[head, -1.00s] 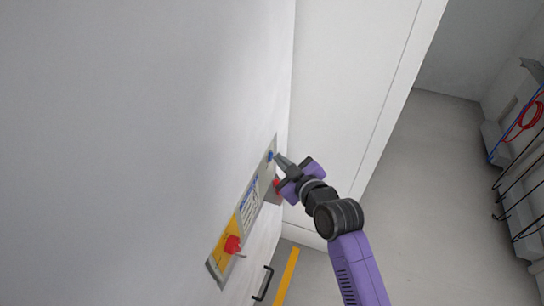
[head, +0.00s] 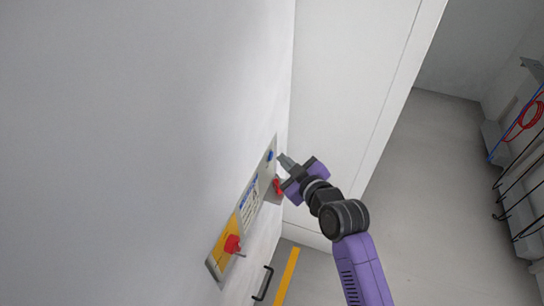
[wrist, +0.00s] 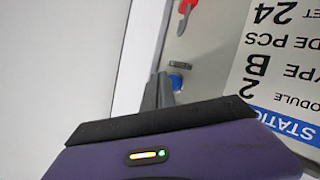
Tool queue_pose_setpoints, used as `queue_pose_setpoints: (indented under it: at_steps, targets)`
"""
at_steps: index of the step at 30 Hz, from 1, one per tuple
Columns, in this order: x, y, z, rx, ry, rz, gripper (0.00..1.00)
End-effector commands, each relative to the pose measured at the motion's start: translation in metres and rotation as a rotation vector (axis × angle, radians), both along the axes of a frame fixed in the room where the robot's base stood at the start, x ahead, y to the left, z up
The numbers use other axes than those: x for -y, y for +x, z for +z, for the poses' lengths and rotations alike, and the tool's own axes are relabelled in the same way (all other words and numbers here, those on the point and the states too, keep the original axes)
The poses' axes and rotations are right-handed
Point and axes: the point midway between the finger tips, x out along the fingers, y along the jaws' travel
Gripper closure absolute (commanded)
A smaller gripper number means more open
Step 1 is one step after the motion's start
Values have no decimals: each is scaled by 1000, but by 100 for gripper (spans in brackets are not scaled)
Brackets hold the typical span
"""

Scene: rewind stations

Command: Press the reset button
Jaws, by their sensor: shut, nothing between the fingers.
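A small blue button (head: 270,156) sits near the far end of a grey control panel (head: 216,269) on the wall. In the wrist view the blue button (wrist: 176,82) shows just right of the fingers, partly hidden by them. No reset wording is readable beside it. My gripper (head: 281,158) is shut and empty, its tips just right of the blue button with a small gap in the head view. The wrist view shows the shut fingers (wrist: 159,80) pointing at the panel.
A red emergency-type knob (head: 232,244) sits on the panel's yellow part. A red handle (head: 277,187) is close to my gripper and also shows in the wrist view (wrist: 187,6). A printed label (wrist: 275,60) lies beside the button. Open floor (head: 425,150) is at right.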

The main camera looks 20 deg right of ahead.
Motion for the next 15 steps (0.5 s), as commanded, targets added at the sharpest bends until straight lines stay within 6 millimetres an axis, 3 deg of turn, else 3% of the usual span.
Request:
queue_pose_setpoints:
  at_steps: [15]
  targets:
    - [10, -7, -1, 0, 1, -3, 100]
